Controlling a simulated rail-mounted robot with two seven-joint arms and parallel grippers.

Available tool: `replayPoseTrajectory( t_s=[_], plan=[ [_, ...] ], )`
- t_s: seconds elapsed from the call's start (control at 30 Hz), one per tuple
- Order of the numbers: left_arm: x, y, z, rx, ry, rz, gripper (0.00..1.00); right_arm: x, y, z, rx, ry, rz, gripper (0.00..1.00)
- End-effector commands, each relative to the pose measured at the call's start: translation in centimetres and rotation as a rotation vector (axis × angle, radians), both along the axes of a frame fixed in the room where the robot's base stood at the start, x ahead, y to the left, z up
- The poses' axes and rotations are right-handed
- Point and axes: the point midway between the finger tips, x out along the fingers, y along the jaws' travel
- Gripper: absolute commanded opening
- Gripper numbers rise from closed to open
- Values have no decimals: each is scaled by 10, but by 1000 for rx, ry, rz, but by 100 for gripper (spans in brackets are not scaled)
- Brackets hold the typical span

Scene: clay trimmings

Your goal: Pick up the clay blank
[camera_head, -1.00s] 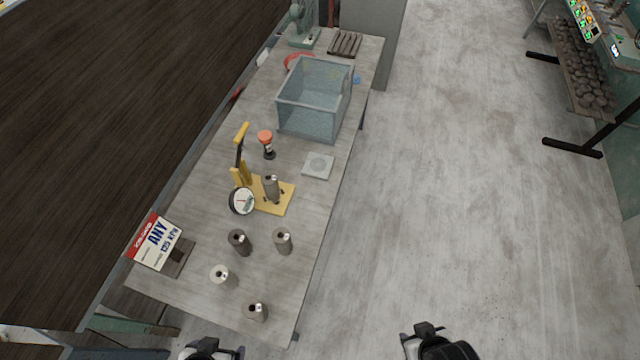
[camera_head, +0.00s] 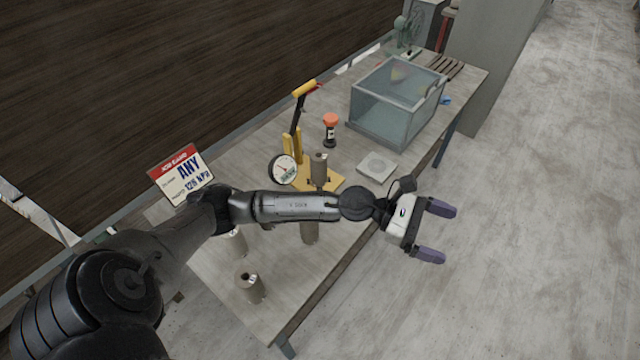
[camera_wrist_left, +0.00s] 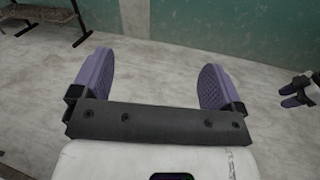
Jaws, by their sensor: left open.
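Several clay blanks, upright cylinders with a hole in the top, stand on the table. One grey-brown blank (camera_head: 250,287) is at the near end, and a paler one (camera_head: 238,243) is partly behind my left arm. Another blank (camera_head: 311,233) shows just below the arm. One more blank (camera_head: 318,168) stands on the yellow press (camera_head: 325,181). My left gripper (camera_head: 450,233) is open and empty, past the table's right edge over the floor, apart from all blanks. Its purple fingers spread wide in the left wrist view (camera_wrist_left: 158,64). My right gripper (camera_wrist_left: 298,92) shows small at that view's right edge.
The press has a gauge (camera_head: 283,169) and a tall lever. A clear bin (camera_head: 385,125), an orange-topped bottle (camera_head: 330,130), a flat square plate (camera_head: 377,165) and a sign (camera_head: 182,175) stand on the table (camera_head: 222,285). The floor at right is clear.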

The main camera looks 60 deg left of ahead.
Motion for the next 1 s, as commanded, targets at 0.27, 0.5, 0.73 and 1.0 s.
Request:
replayPoseTrajectory(
  t_s=[0.27,0.5,0.73,1.0],
  plan=[
    [44,155,-116,1191,-269,-263,93,1,-2,-89,-6,-2,4,46],
    [34,322,-116,1812,-66,-424,93,1,-3,-130,-10,-2,6,46],
    [7,400,-97,2018,144,-505,93,1,-3,-146,-10,-2,5,46],
    [5,427,-126,2049,199,-527,93,0,-2,-155,-5,-2,3,46]
  ],
)
